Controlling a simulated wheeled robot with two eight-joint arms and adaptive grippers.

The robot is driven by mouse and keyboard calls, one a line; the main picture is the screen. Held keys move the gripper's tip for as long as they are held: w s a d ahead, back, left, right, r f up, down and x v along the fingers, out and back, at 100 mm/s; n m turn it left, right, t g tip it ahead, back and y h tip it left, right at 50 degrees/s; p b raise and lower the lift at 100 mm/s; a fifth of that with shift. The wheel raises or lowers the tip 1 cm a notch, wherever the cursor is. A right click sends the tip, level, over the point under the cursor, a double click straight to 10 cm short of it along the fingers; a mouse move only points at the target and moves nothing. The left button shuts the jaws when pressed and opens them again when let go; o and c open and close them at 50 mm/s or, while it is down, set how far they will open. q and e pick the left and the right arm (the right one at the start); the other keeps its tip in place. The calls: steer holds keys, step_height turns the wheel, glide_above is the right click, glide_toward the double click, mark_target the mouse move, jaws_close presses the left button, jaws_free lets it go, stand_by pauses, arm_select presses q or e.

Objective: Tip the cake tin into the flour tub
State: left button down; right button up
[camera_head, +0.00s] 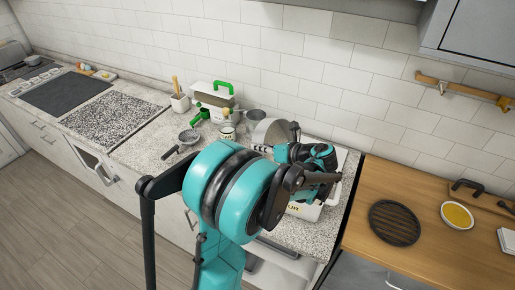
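A silver-grey cake tin (271,130) is at the middle of the counter, just beyond my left gripper (264,147). The tin looks tilted on its side. The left gripper's fingers meet the tin's near edge and appear shut on it; the contact is small in view. A white tub with dark lettering, the flour tub (305,212), stands at the counter's right end, under and behind my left wrist. My arm hides most of the tub, its opening and what it contains. My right gripper is not in view.
The wooden counter at right holds a black round grate (394,222) and a yellow-filled bowl (457,215).

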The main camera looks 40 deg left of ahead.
arm_select(q)
steer(key=shift+w+d+f+y+b, duration=0.1)
steer(key=shift+d+f+y+b, duration=0.1)
steer(key=shift+d+y+b, duration=0.9)
steer(key=shift+d+f+y+b, duration=0.2)
steer(key=shift+d+y+b, duration=0.4)
steer(key=shift+b, duration=0.95)
steer(key=d+y+b, duration=0.1)
steer(key=b, duration=0.1)
steer(key=d+y+b, duration=0.2)
steer(key=b, duration=0.1)
steer(key=shift+r, duration=0.35)
steer(key=d+y+b, duration=0.1)
steer(key=b, duration=0.2)
steer(key=shift+w+d+y, duration=0.1)
steer(key=shift+d+y, duration=0.2)
steer(key=shift+d, duration=0.05)
stand_by(1.2)
